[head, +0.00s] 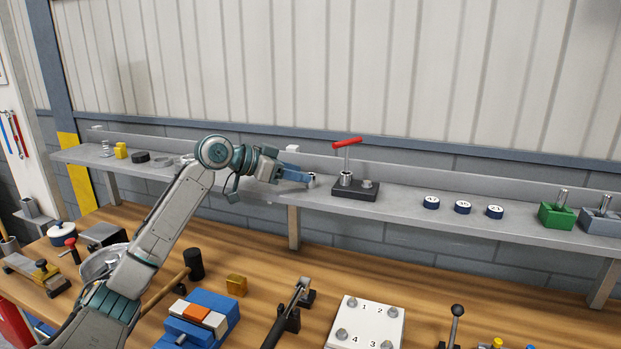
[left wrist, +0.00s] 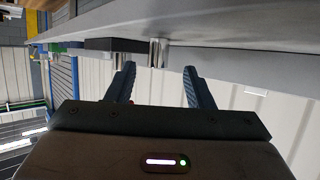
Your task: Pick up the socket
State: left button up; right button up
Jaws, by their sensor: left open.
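A small silver cylinder, which looks like the socket (head: 311,181), stands on the grey wall shelf. My left gripper (head: 302,179) reaches it from the left in the head view, low over the shelf. In the left wrist view the socket (left wrist: 158,52) shows in line with the gap between the two blue fingers of my left gripper (left wrist: 157,68). The fingers are apart and not closed on it. I cannot tell how far it sits between the tips. My right gripper is not in view.
Just right of the socket stands a black block (head: 345,190) with a red T-handle (head: 347,142) and metal posts. Numbered round caps (head: 462,207) and a green fixture (head: 556,216) lie further right on the shelf (head: 400,207). The workbench below is crowded with tools.

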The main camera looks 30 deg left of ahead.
pick_arm(q)
jog(key=x, duration=0.1)
jog(key=p+x, duration=0.1)
jog(key=x, duration=0.1)
jog(key=shift+w+d+r+p, duration=0.2)
jog(key=shift+d+p, duration=0.1)
jog(key=shift+p, duration=0.1)
jog(key=shift+w+d+f, duration=0.25)
jog(key=shift+w, duration=0.1)
jog(key=shift+f, duration=0.1)
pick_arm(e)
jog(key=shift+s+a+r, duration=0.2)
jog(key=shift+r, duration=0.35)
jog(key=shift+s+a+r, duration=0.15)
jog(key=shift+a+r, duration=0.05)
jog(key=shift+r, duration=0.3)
pick_arm(q)
jog(key=shift+c, duration=0.2)
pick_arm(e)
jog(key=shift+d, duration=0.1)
pick_arm(q)
grip_shut()
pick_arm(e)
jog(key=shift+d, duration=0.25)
